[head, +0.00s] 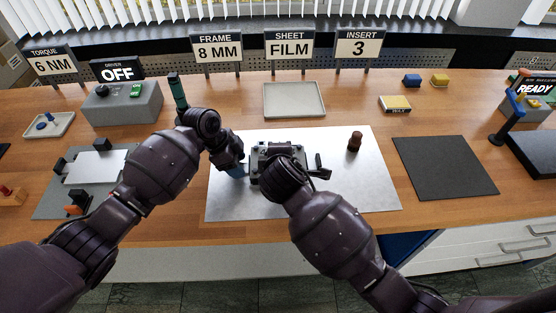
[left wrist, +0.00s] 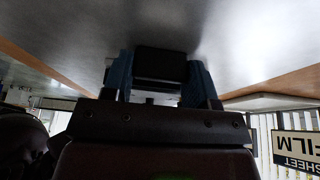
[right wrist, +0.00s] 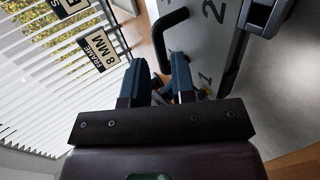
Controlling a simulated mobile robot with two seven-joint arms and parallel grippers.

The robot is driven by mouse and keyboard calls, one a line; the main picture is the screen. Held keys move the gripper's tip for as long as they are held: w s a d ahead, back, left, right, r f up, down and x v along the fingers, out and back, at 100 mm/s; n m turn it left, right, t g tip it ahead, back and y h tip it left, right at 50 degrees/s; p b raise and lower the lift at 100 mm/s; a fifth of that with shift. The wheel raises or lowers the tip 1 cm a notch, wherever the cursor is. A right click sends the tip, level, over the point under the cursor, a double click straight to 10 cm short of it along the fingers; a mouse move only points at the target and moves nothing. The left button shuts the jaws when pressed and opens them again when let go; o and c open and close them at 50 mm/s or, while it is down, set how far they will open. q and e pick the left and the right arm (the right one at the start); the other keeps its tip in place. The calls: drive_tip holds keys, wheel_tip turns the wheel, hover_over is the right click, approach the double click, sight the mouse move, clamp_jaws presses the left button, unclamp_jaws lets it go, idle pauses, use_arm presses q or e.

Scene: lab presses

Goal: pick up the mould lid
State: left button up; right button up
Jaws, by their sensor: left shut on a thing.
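The grey mould (head: 256,165) sits on the pale metal sheet at the middle of the table. Its top face (right wrist: 205,50) bears numbers 1 and 2 and a black bar handle (right wrist: 170,35). My left gripper (head: 236,168) is at the mould's left side, low over the sheet. It is shut on a dark block-like part (left wrist: 160,63), seemingly belonging to the mould. My right gripper (head: 277,158) is over the mould and hides part of it. Its blue fingers (right wrist: 158,65) stand apart, with the handle's near end close to or between the tips; I cannot tell whether they touch.
The metal sheet (head: 230,205) is mostly bare around the mould. A brown knobbed piece (head: 354,141) stands right of it. An empty tray (head: 294,99) lies behind, a dark mat (head: 445,168) to the right, and a driver box (head: 122,103) at back left.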

drive_tip(key=shift+x, duration=2.15)
drive_tip(key=shift+d, duration=0.1)
drive_tip(key=shift+c, duration=0.4)
clamp_jaws()
